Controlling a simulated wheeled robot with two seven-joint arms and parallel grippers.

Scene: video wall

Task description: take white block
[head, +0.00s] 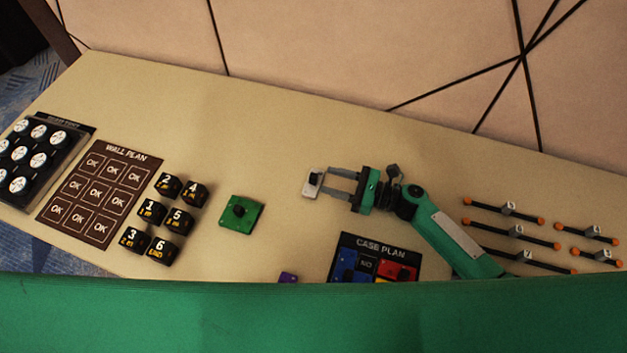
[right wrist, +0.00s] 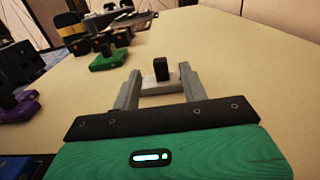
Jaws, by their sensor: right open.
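The white block (head: 311,186) lies on the table, a small flat white piece with a black knob on top. In the right wrist view the white block (right wrist: 150,82) sits between and just ahead of the fingertips, its black knob upright. My right gripper (head: 328,183) is open, its two grey fingers pointing at the block from the right. In the right wrist view the fingers of my right gripper (right wrist: 160,85) stand on both sides of the block; I cannot tell whether they touch it. My left gripper is not in view.
A green block (head: 240,213) lies left of the white one, and a purple block (head: 288,277) nearer me. The case plan board (head: 345,243) lies below my right arm. Black numbered blocks (head: 168,186) and the wall plan (head: 127,167) are further left. Orange-tipped rods (head: 490,209) lie right.

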